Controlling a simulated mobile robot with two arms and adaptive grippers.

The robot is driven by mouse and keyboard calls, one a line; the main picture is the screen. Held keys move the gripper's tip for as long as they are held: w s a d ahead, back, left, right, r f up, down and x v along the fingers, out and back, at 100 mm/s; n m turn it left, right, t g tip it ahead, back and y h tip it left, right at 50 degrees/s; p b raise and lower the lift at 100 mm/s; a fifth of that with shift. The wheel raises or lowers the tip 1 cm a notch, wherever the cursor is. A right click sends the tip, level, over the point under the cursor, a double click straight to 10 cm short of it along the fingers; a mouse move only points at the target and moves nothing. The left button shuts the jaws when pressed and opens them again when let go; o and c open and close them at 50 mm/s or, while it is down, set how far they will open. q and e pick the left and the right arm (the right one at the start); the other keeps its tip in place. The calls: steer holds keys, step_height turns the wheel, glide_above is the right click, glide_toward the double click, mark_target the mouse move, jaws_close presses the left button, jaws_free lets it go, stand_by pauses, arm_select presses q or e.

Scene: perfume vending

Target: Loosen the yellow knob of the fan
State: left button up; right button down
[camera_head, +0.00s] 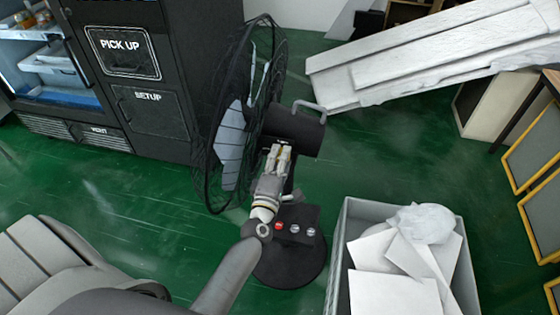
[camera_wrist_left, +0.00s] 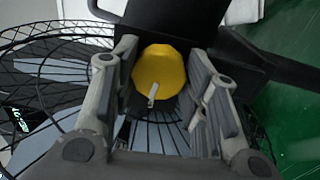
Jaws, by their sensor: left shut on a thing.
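The black fan (camera_head: 295,130) stands on a round base on the green floor, its cage facing left. The yellow knob (camera_wrist_left: 160,70) fills the space between my left gripper's fingers (camera_wrist_left: 163,56) in the left wrist view, with a small pale lever-like piece at its lower edge. In the head view my left gripper (camera_head: 279,156) is at the fan's neck, just below the motor housing, and mostly hides the knob. The left gripper is shut on the knob. My right gripper is not in view.
Fan buttons (camera_head: 294,228) sit on the base below my wrist. A grey bin (camera_head: 343,245) of white scraps stands close on the right. A black vending machine (camera_head: 150,110) is behind left, and white slabs (camera_head: 430,65) lie behind right. Open floor lies between.

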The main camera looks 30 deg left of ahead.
arm_select(q)
steer(key=shift+n, duration=0.9)
steer(key=o, duration=1)
steer(key=v, duration=1.2)
steer(key=shift+d, duration=0.15)
steer(key=shift+f, duration=0.15)
